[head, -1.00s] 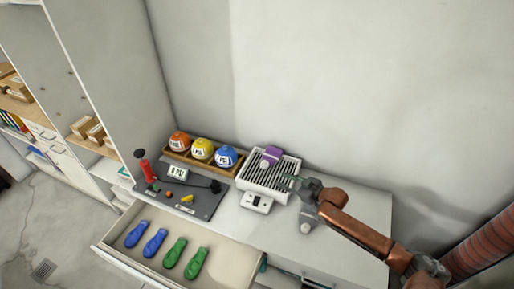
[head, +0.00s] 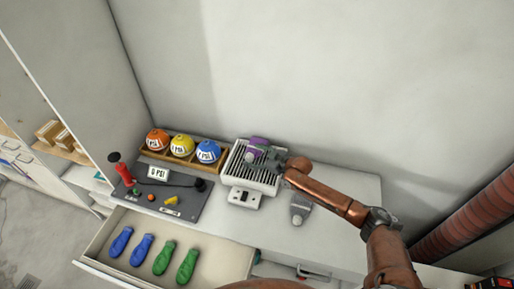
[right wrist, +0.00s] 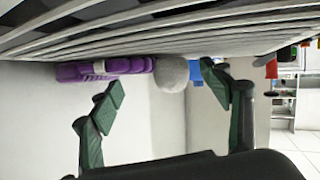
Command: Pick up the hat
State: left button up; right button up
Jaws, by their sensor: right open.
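My right gripper (head: 273,162) is at the rack, just to the right of the hat. In the right wrist view its two green fingers (right wrist: 165,95) are spread, with the pompom between and a little beyond their tips. Whether a finger touches the hat cannot be told. My left gripper is not in view.
Left of the rack, a wooden holder (head: 216,168) carries orange, yellow and blue balls. A grey board (head: 185,208) with a red-handled pump stands in front. An open drawer (head: 216,266) holds blue and green items. A white switch box (head: 245,198) sits before the rack.

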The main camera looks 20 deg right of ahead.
jog(key=shift+w+f, duration=0.1)
jog(key=c, duration=1.3)
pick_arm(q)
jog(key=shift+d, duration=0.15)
pick_arm(e)
jog(key=shift+s+d+f, duration=0.1)
jog(key=shift+s, duration=0.1)
jog(key=c, duration=0.4)
